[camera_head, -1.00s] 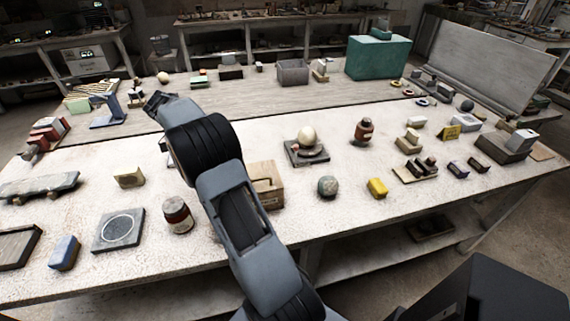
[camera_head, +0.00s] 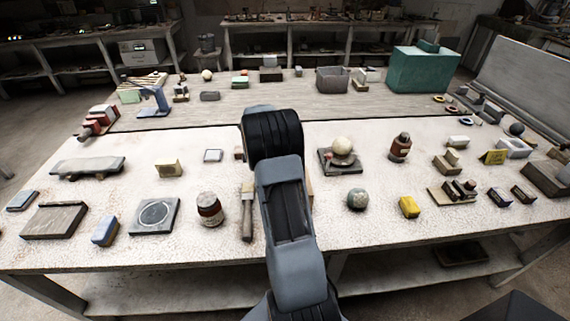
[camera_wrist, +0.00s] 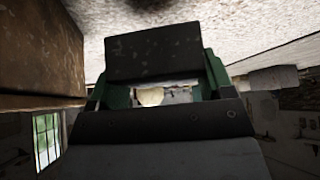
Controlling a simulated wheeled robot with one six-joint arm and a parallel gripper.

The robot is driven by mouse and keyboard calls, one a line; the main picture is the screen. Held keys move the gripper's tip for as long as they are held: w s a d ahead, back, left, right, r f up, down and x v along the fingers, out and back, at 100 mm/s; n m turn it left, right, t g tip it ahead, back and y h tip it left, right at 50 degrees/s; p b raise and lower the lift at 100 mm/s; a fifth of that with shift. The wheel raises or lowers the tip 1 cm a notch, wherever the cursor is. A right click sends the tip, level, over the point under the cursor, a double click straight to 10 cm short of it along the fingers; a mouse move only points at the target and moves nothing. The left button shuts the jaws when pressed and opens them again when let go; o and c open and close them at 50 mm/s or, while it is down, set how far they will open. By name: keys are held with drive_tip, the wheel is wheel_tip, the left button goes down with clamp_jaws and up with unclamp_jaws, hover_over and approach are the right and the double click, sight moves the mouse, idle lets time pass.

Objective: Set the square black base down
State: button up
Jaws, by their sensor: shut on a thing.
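In the wrist view a square black base (camera_wrist: 155,52), dark with pale specks, is held between the green fingers of my gripper (camera_wrist: 163,76). The pale speckled tabletop (camera_wrist: 275,35) shows beyond it at the top of that view; I cannot tell the gap between them. In the head view my arm hides the gripper and the held base. A pale round thing (camera_wrist: 150,96) shows through the gap between the fingers.
A brown wooden surface (camera_wrist: 40,45) is close at the left of the wrist view.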

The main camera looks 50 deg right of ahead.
drive_tip(key=f, duration=0.2)
drive_tip(key=s+d+f+p, duration=0.1)
drive_tip(key=f, duration=0.1)
drive_tip(key=shift+d, duration=0.1)
drive_tip(key=shift+f, duration=0.4)
drive_tip(key=shift+f, duration=0.2)
drive_tip(key=o, duration=1.2)
drive_tip(key=shift+o, duration=0.2)
drive_tip(key=shift+r, duration=0.1)
